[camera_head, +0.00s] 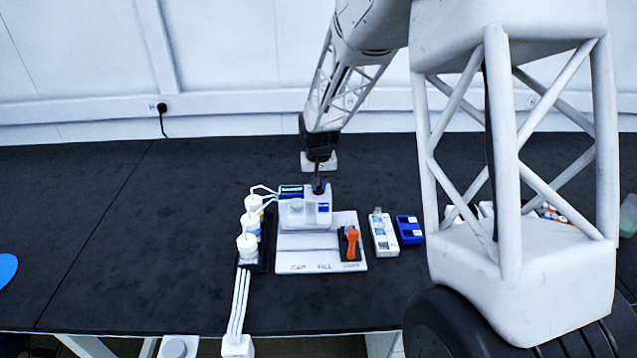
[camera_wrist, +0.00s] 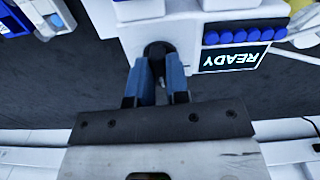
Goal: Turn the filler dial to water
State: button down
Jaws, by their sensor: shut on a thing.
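The filler (camera_head: 296,218) is a white machine at the back of a white base plate (camera_head: 298,267) on the dark table. In the wrist view, the filler (camera_wrist: 112,20) has a lit screen (camera_wrist: 231,59) reading "READY", upside down in this view, beside a row of blue caps or buttons. The dial (camera_wrist: 158,48) is a round black knob at its edge. My gripper (camera_wrist: 159,68) has blue fingers shut on the dial, one on each side. In the head view my gripper (camera_head: 318,180) reaches down onto the filler's top. The dial's markings cannot be read.
White-capped bottles (camera_head: 247,241) with tubes stand left of the filler. An orange-handled tool (camera_head: 352,242) stands on the plate's right side. A white device (camera_head: 382,232) and a blue box (camera_head: 409,230) lie further right. The table's left is mostly clear.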

jog(key=n, duration=0.9)
jog(key=shift+n, duration=0.3)
dwell(0.3)
jog(key=c, duration=1.1)
grip_release()
jog(key=shift+r, duration=3.95)
